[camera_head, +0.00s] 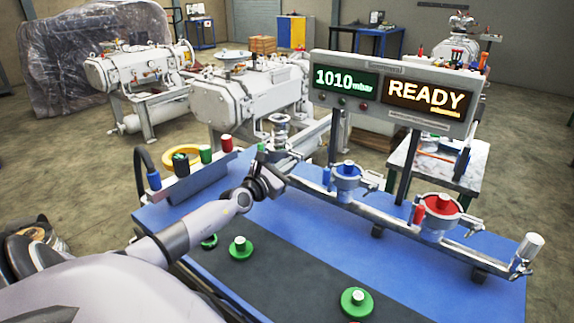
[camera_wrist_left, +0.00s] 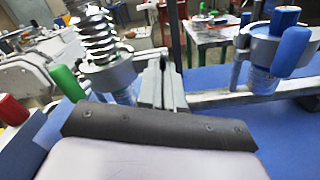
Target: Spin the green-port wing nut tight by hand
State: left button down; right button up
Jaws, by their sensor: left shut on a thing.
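The green port (camera_head: 278,128), with a metal spring-like fitting on top, stands at the left end of the metal pipe; it also shows in the left wrist view (camera_wrist_left: 95,45). My right gripper is not in view.
Blue port (camera_head: 346,178) and red port (camera_head: 440,210) stand further right along the pipe. Several green-capped parts (camera_head: 240,247) lie on the bench's dark mat. A rack with coloured cylinders (camera_head: 206,153) stands left. The display (camera_head: 396,90) reads 1010 mbar and READY.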

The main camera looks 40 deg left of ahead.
pick_arm(q)
jog(key=shift+f+m, duration=0.15)
jog(key=shift+m, duration=0.85)
jog(key=c, duration=1.3)
grip_release()
jog(key=shift+s, duration=0.15)
jog(key=shift+s+d+p, duration=0.2)
jog(key=shift+s+p, duration=0.4)
jog(key=shift+s, duration=1.15)
jog(key=shift+s+d+p, duration=0.2)
jog(key=shift+s+p, duration=0.35)
jog(key=shift+s, duration=1.15)
